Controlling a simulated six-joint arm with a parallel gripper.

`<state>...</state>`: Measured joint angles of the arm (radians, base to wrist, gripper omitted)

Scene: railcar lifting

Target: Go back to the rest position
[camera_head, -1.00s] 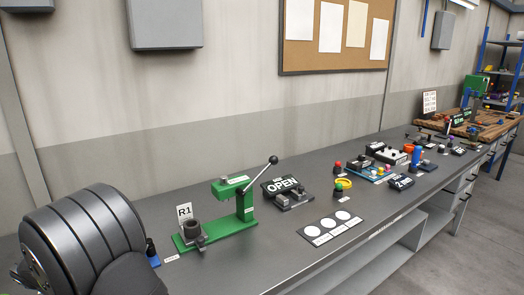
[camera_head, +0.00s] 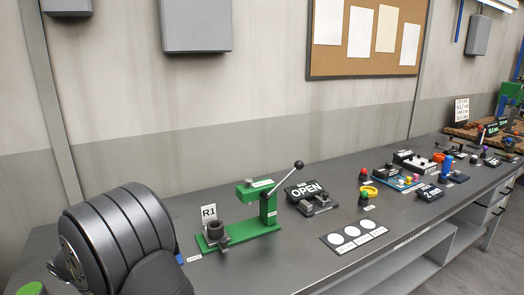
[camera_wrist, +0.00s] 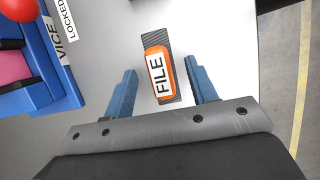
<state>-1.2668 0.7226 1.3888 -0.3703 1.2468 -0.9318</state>
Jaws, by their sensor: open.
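My gripper (camera_wrist: 160,72) shows in the wrist view with its two blue fingers spread apart and nothing held between them. A file with an orange handle and a white FILE label (camera_wrist: 159,75) lies on the pale surface beyond, in line with the gap between the fingers. I cannot tell the height of the fingers above it. In the head view the gripper itself is not visible; only my dark ribbed arm shows at the lower left.
In the wrist view a blue vice (camera_wrist: 45,70) stands at the left, with a LOCKED sign (camera_wrist: 60,18). In the head view a green lever press (camera_head: 262,212), an OPEN sign (camera_head: 305,190) and a plate with white circles (camera_head: 352,238) stand on the grey bench (camera_head: 290,255).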

